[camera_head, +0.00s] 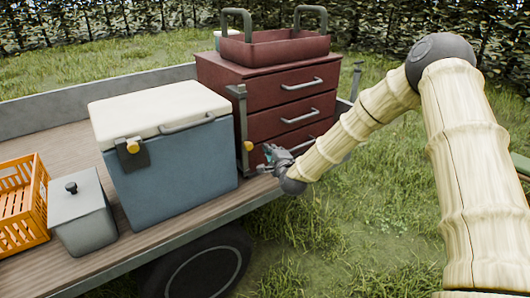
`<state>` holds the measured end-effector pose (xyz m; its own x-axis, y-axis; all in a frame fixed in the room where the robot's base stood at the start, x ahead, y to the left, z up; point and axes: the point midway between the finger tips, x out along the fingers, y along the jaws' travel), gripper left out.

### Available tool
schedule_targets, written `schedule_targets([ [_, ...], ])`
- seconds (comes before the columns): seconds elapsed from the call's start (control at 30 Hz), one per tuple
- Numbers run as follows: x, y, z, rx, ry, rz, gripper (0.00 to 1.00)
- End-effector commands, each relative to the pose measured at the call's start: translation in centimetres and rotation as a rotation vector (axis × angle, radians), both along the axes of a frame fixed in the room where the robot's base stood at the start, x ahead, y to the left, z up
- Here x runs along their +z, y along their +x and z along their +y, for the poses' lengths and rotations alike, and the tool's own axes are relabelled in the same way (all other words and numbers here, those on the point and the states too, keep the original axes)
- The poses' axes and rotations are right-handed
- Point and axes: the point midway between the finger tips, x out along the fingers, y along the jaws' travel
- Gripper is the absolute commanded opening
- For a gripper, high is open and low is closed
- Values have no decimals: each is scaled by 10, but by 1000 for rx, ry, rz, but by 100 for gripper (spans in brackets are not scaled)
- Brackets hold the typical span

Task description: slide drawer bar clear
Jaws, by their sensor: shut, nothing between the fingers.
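A dark red drawer cabinet (264,92) stands on the trailer bed, with several drawers and grey handles on its front. A grey upright bar (241,115) stands at the cabinet's front left edge, with a yellow knob (248,146) low on it. All the drawers that show look closed. My gripper (264,160) is shut and empty at the lower drawers, just right of and below the yellow knob. I cannot tell whether it touches the bar or the cabinet. My arm hides the right part of the lowest drawers.
A blue cooler (178,172) with a white lid and yellow latch stands close left of the bar. A grey lidded box (83,218) and an orange crate (36,190) stand further left. A red open tray (272,48) sits on the cabinet. Grass (330,235) lies open in front.

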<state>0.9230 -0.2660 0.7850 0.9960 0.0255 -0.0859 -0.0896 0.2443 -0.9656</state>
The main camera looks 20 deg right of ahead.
Motion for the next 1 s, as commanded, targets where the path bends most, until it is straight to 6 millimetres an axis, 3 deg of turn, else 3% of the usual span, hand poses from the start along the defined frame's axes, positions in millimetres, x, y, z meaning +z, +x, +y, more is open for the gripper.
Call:
schedule_targets([
  [0.6, 8, -87, -1, 1, 2, 2, 0],
  [1.0, 9, -97, -1, 2, 1, 1, 0],
])
